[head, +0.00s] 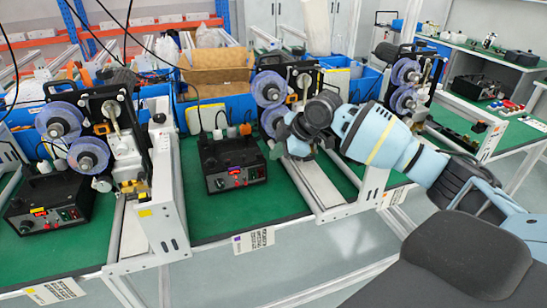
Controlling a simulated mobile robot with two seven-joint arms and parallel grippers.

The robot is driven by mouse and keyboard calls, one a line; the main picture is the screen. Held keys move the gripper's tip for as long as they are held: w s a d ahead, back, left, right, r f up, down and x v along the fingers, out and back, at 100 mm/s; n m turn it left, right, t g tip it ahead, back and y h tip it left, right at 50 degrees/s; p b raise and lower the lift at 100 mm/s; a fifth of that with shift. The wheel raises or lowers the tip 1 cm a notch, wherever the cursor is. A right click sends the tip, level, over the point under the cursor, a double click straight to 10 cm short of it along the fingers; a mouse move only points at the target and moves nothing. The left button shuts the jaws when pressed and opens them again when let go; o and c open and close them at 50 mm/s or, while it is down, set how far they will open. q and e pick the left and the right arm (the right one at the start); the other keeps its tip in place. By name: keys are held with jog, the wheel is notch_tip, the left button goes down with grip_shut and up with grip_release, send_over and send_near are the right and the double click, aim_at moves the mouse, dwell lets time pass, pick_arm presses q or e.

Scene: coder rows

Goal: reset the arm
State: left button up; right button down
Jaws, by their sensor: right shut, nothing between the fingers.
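My right arm comes in from the right with light blue and dark grey links. It reaches over the green bench toward the middle coder machine (270,88). My right gripper (297,148) is at its end, dark and small, in front of the lower part of that machine. It is shut with nothing held, and it partly hides the machine. I cannot tell whether it touches the machine. My left gripper is not in view.
Another coder machine (122,130) stands at the left, and one more (410,85) behind my arm. Black control boxes (232,165) (48,200) sit on the green bench (205,225). A cardboard box (215,72) and blue bins stand behind. Metal frame rails edge the bench front.

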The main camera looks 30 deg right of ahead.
dwell(0.5)
jog(key=s+a+f+m+g, duration=0.1)
jog(key=s+a+f+g, duration=0.1)
jog(key=s+a+f, duration=0.8)
jog(key=s+a+f+m+g, duration=0.1)
jog(key=s+a+f, duration=0.6)
jog(key=s+f, duration=0.4)
jog(key=s+d+f+m+g+h, duration=0.15)
jog(key=s+m, duration=0.35)
jog(key=s, duration=0.7)
jog(key=s+d+f+m+g+h, duration=0.15)
jog(key=s+m, duration=0.25)
jog(key=s, duration=0.9)
jog(key=w+a+f+t+y, duration=0.1)
jog(key=w+a+f+t, duration=0.1)
jog(key=w+f+t, duration=0.4)
jog(key=shift+a+f+m+t+y, duration=0.15)
jog(key=shift+f+m+t+y, duration=0.15)
jog(key=shift+f+t, duration=0.95)
jog(key=shift+f, duration=0.1)
